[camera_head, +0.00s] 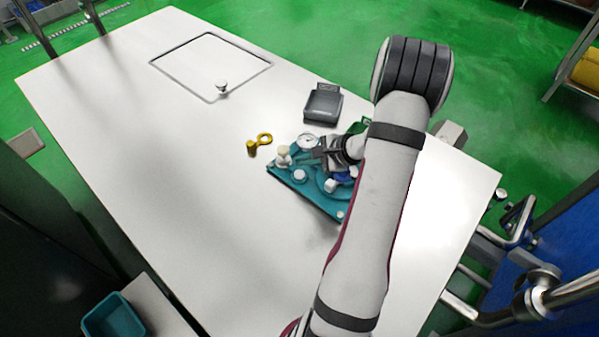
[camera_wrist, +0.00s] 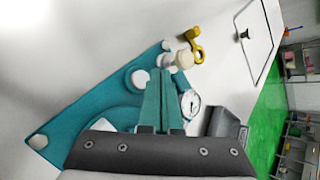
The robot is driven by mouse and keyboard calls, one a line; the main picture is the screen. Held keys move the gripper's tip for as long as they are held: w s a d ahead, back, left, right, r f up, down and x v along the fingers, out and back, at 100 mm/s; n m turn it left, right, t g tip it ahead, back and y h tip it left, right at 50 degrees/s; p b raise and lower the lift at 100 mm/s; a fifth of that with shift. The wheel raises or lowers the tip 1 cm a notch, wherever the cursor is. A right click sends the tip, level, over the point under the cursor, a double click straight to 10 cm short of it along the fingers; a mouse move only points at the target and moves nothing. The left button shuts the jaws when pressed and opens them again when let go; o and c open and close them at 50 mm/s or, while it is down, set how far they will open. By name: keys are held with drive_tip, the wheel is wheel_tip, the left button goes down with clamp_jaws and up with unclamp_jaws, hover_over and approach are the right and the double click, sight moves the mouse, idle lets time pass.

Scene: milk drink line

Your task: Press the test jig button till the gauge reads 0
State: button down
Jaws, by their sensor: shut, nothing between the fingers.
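The teal test jig (camera_head: 317,197) lies on the white table; its plate also fills the left of the wrist view (camera_wrist: 88,108). A round white-faced gauge (camera_head: 307,141) sits at its far edge, and right of my fingers in the wrist view (camera_wrist: 190,104). Its reading is too small to tell. Pale round knobs stand at one corner, including a cream-topped one (camera_wrist: 183,60) and a low white one (camera_wrist: 139,77). I cannot tell which is the button. My gripper (camera_wrist: 160,72) is shut and empty above the jig, its tips close to these knobs; contact is unclear. My arm hides part of the jig.
A yellow ringed part (camera_head: 259,143) lies just beyond the jig. A dark grey tray (camera_head: 322,104) stands behind it. A square outlined panel (camera_head: 205,62) with a small knob (camera_head: 222,87) is farther back. The table's left side is clear.

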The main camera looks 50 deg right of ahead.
sight(304, 175)
drive_tip(key=shift+f, duration=0.8)
idle(1.4)
drive_tip(key=shift+f, duration=0.4)
drive_tip(key=shift+f, duration=0.45)
idle(0.4)
drive_tip(key=shift+r, duration=0.9)
drive_tip(key=shift+r, duration=2.5)
